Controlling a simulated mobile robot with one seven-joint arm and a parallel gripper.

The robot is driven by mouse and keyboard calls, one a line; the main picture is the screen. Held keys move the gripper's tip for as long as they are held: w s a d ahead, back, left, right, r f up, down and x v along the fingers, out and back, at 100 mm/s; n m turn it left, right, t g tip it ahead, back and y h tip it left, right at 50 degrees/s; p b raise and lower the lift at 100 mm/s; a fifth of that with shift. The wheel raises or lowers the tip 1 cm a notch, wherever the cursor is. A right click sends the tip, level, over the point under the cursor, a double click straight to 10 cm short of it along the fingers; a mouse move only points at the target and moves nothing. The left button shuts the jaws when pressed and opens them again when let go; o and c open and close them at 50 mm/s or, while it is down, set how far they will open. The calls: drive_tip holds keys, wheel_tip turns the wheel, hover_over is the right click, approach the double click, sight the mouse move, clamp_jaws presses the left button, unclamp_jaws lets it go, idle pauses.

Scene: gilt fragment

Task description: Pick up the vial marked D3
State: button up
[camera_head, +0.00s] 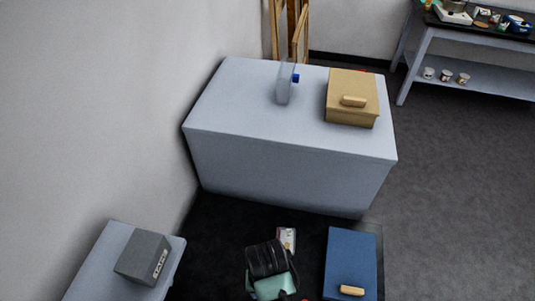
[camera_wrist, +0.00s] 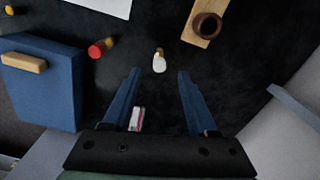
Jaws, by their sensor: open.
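A small white vial (camera_wrist: 159,64) with a tan cap lies or stands on the dark surface in the wrist view; I cannot read any marking on it. My gripper (camera_wrist: 159,73) is open, its two blue fingers spread with nothing held between them. The vial appears just beyond the fingertips, roughly centred between them, and looks apart from both. In the head view my dark and teal arm end covers part of the dark table, and the vial is not visible there.
A blue box (camera_wrist: 42,85) with a tan handle stands left. A red cylinder (camera_wrist: 98,49) with a yellow end lies nearby. A wooden block (camera_wrist: 190,35) bears a brown ring. A white and red item (camera_wrist: 137,119) shows beside the left finger. A grey table (camera_head: 270,140) stands beyond.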

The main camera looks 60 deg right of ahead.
drive_tip(key=shift+s+a+f+p, duration=0.1)
drive_tip(key=shift+f+p, duration=0.25)
drive_tip(key=shift+f, duration=1.05)
drive_tip(key=shift+s+f+p, duration=0.1)
drive_tip(key=shift+f+p, duration=0.2)
drive_tip(key=shift+f, duration=1.05)
clamp_jaws()
